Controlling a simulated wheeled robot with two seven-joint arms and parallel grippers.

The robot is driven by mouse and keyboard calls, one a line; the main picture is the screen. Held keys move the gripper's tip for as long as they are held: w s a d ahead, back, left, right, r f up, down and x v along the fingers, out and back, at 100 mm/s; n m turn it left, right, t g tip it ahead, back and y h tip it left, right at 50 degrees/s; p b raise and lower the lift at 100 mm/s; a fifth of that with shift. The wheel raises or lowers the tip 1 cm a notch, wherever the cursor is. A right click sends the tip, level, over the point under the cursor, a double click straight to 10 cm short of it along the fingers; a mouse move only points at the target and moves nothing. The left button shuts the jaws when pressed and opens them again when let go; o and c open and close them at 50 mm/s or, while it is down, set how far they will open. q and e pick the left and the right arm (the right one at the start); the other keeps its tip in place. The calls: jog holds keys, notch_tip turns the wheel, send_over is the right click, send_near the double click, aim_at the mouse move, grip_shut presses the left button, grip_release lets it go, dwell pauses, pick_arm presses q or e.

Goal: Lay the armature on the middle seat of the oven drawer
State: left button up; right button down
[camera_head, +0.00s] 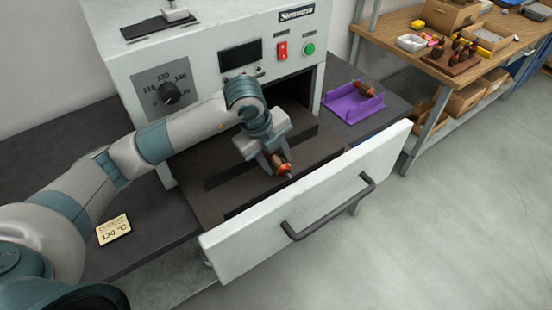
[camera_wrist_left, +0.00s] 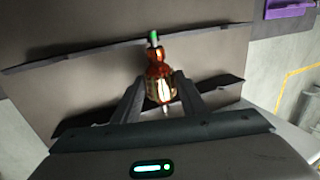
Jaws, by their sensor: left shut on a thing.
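The armature (camera_wrist_left: 160,72), copper and orange with a green shaft end, is held between the fingers of my left gripper (camera_wrist_left: 158,95). In the head view the left gripper (camera_head: 270,162) is over the open oven drawer with the armature (camera_head: 282,166) at its fingertips. The drawer (camera_head: 215,208) is pulled out, with dark raised rails across it. The wrist view shows the rails (camera_wrist_left: 100,53) on both sides of the armature's middle. I cannot tell whether the armature touches a seat. The right gripper is not in view.
The white oven (camera_head: 215,70) stands behind, with its dial and switches. A purple tray (camera_head: 345,105) with another armature (camera_head: 364,88) lies right of it. The drawer front (camera_head: 310,195) with its handle stands at the near side. A yellow 130 °C note (camera_head: 113,230) lies left.

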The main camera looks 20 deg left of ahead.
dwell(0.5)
pick_arm(q)
jog(key=o, duration=1.4)
jog(key=p+v, duration=1)
jog(key=v, duration=0.7)
jog(key=shift+r, duration=0.2)
jog(key=shift+s+f, duration=0.1)
